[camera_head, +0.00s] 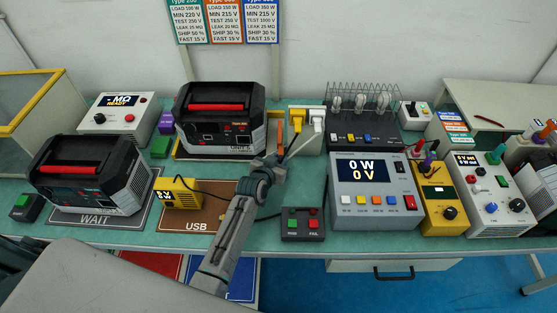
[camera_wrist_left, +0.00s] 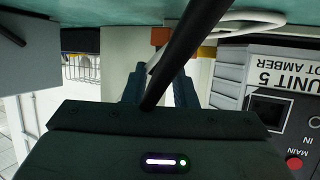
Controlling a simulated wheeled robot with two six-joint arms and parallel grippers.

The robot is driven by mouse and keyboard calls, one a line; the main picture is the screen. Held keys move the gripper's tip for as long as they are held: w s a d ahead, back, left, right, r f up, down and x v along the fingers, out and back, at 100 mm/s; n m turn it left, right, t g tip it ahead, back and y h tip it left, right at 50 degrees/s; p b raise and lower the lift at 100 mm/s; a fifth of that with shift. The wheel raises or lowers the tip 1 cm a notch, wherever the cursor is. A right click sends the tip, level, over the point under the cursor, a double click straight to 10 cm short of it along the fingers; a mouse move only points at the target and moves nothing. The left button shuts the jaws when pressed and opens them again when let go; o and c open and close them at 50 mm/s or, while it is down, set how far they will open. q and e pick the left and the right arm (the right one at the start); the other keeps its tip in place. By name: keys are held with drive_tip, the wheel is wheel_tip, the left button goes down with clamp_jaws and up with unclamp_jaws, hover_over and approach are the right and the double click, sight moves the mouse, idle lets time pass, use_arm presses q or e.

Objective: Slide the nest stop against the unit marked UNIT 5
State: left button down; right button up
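The unit marked UNIT 5 (camera_head: 246,133) is a black and grey box with a red handle, standing at the back on a yellow-edged nest (camera_head: 182,153). Its UNIT 5 label shows upside down in the left wrist view (camera_wrist_left: 284,75). An orange upright piece (camera_head: 280,134), possibly the nest stop, stands right of the unit; an orange block (camera_wrist_left: 160,36) shows beyond my fingers in the wrist view. My left gripper (camera_head: 278,160) is low, in front of and right of the unit. Its fingers (camera_wrist_left: 161,78) are apart, with nothing clearly held. My right gripper is not in view.
A white socket box (camera_head: 307,138) with yellow and white plugs stands close right of the orange piece. A dark cable crosses the wrist view. A red and green button box (camera_head: 303,224), a power meter (camera_head: 375,190) and a yellow meter (camera_head: 181,193) stand nearby.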

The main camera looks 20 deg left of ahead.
use_arm(q)
drive_tip(key=shift+s+a, duration=0.2)
drive_tip(key=shift+a, duration=0.5)
drive_tip(key=shift+s+a, duration=0.25)
drive_tip(key=shift+a, duration=0.45)
drive_tip(key=shift+s+a, duration=0.2)
drive_tip(key=shift+a, duration=0.5)
drive_tip(key=c, duration=1.2)
unclamp_jaws()
drive_tip(key=b+v, duration=0.2)
drive_tip(key=v, duration=0.8)
drive_tip(key=shift+s, duration=0.35)
drive_tip(key=shift+r, duration=0.15)
